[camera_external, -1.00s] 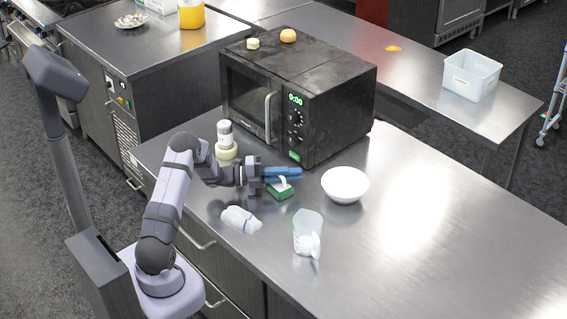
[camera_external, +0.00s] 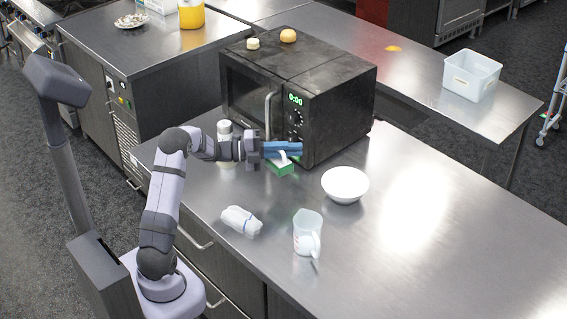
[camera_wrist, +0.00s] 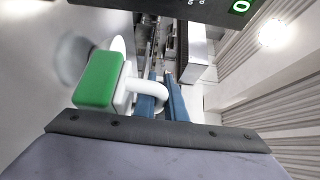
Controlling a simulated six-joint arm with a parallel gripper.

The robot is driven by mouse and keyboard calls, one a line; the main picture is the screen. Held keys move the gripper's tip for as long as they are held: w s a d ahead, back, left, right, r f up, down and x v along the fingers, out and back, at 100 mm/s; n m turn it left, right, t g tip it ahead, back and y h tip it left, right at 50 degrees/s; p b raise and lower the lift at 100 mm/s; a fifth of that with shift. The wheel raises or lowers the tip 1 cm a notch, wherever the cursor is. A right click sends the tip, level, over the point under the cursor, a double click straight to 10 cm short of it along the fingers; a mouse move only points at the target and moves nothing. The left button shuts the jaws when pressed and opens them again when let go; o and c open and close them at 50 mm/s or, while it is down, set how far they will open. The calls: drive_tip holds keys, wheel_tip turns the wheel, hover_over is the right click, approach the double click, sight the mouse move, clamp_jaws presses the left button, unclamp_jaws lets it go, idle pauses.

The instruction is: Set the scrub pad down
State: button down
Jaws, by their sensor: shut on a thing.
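The scrub pad (camera_external: 280,169) is a green block with a white loop handle. My gripper (camera_external: 290,149) has blue fingers and is shut on the white handle, with the green part hanging below, near the microwave's front right corner. The pad appears to be held above the counter (camera_external: 420,230). In the wrist view the green pad (camera_wrist: 100,80) is left of the blue fingers (camera_wrist: 165,95), and the handle (camera_wrist: 152,90) curves around between them. The fingers partly hide the handle in the external view.
The black microwave (camera_external: 335,115) stands just behind my gripper. A white bowl (camera_external: 345,185) is to the right, a clear measuring cup (camera_external: 308,232) and a white bottle (camera_external: 240,220) are in front. A white-capped container (camera_external: 224,132) is left. The counter's right side is clear.

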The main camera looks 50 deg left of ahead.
drive_tip(key=s+a+n+t+y+b, duration=0.2)
drive_tip(key=s+a+y, duration=0.1)
drive_tip(key=a, duration=0.7)
drive_tip(key=s+a+n+t+y+b, duration=0.1)
drive_tip(key=s+a+n+y+b, duration=0.2)
drive_tip(key=a, duration=0.6)
drive_tip(key=s+a+n+t+y+b, duration=0.15)
drive_tip(key=s+a+y, duration=0.25)
drive_tip(key=s+a, duration=0.8)
drive_tip(key=shift+m+g+h, duration=0.25)
drive_tip(key=shift+m+h, duration=0.1)
drive_tip(key=shift+h, duration=0.45)
drive_tip(key=shift+s+d+f+p, duration=0.2)
drive_tip(key=shift+d+f, duration=0.35)
drive_tip(key=shift+f, duration=1.05)
drive_tip(key=shift+s+d+f+p, duration=0.2)
drive_tip(key=shift+d+f, duration=0.3)
drive_tip(key=shift+f, duration=1.15)
drive_tip(key=shift+s+d+f+p, duration=0.2)
drive_tip(key=shift+d+f, duration=0.35)
drive_tip(key=shift+f, duration=1.05)
drive_tip(key=shift+f, duration=0.1)
drive_tip(key=shift+f, duration=0.15)
drive_tip(key=c, duration=1.8)
unclamp_jaws()
